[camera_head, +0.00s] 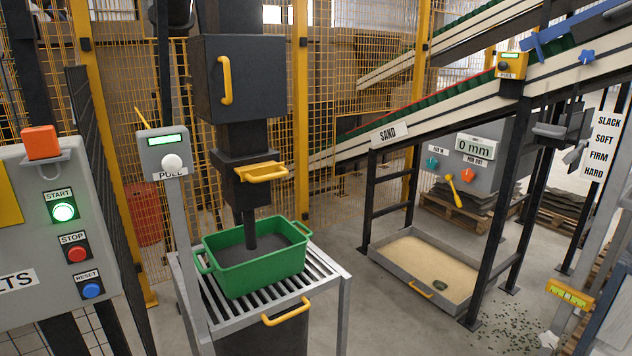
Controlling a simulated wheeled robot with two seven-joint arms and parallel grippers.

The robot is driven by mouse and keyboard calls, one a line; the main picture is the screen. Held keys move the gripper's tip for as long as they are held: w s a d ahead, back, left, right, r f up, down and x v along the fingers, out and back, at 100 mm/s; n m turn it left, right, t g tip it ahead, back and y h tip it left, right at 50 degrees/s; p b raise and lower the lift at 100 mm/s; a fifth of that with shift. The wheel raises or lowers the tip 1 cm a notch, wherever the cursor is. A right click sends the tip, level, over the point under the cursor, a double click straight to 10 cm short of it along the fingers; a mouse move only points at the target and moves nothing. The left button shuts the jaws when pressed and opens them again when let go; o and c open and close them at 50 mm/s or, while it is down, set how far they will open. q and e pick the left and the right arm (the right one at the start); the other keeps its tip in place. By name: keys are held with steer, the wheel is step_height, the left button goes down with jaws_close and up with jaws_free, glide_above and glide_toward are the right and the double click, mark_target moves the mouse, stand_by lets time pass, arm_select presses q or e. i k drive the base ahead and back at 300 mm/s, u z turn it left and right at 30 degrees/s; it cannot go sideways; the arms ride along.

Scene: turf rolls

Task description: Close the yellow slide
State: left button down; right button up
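The yellow slide (263,172) sits on the dark chute below a dark box-shaped hopper (238,85). Its yellow handle stands out from the front of the chute. A narrow dark column (250,230) runs from the chute down into a green bin (262,272); I cannot tell whether it is a spout or falling material. The bin holds dark material and stands on a slatted metal stand. Neither of my grippers shows in the head view.
A post with a box marked PULL (163,155) stands left of the bin. A grey panel with START, STOP and RESET buttons (65,230) is at the left. A sand tray (425,268) lies on the floor at right, below a conveyor (440,105). Yellow mesh fencing stands behind.

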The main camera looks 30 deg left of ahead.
mark_target(266, 171)
steer(key=z, duration=0.4)
steer(key=i, duration=0.9)
steer(key=z, duration=0.05)
